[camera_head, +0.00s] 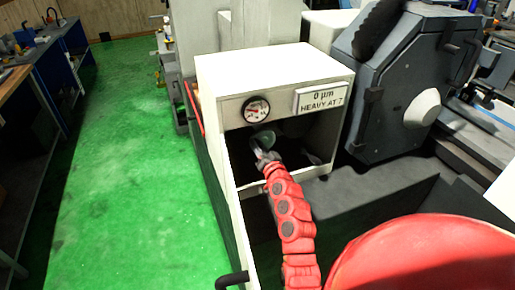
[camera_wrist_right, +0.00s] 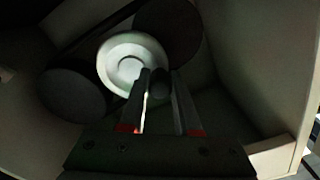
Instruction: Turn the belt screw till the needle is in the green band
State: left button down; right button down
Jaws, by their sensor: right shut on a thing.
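The gauge (camera_head: 256,109) is a round white dial on the front of the cream cabinet (camera_head: 225,108); its needle and bands are too small to read surely. My right gripper (camera_head: 260,149) reaches into the open bay below the gauge. In the right wrist view its two fingers (camera_wrist_right: 161,78) are shut on a small dark round knob, which seems to be the belt screw (camera_wrist_right: 160,85). A pale disc (camera_wrist_right: 121,51) sits just behind and left of the fingertips. My left gripper is not in view.
A sign (camera_head: 320,97) reads "0 µm" and "HEAVY AT 7". In the wrist view, dark pulleys (camera_wrist_right: 72,94) lie around the disc in the shadowed bay, and the bay walls are close. The grey grinder head (camera_head: 400,95) stands right of the cabinet. Green floor (camera_head: 120,170) is clear at left.

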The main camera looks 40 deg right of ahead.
jog(key=shift+d+r+m, duration=0.1)
jog(key=shift+r+m, duration=0.05)
jog(key=shift+m, duration=0.45)
jog(key=c, duration=0.6)
grip_release()
jog(key=shift+s, duration=0.15)
jog(key=shift+b+v, duration=2.25)
jog(key=shift+v, duration=6.35)
jog(key=shift+d, duration=0.1)
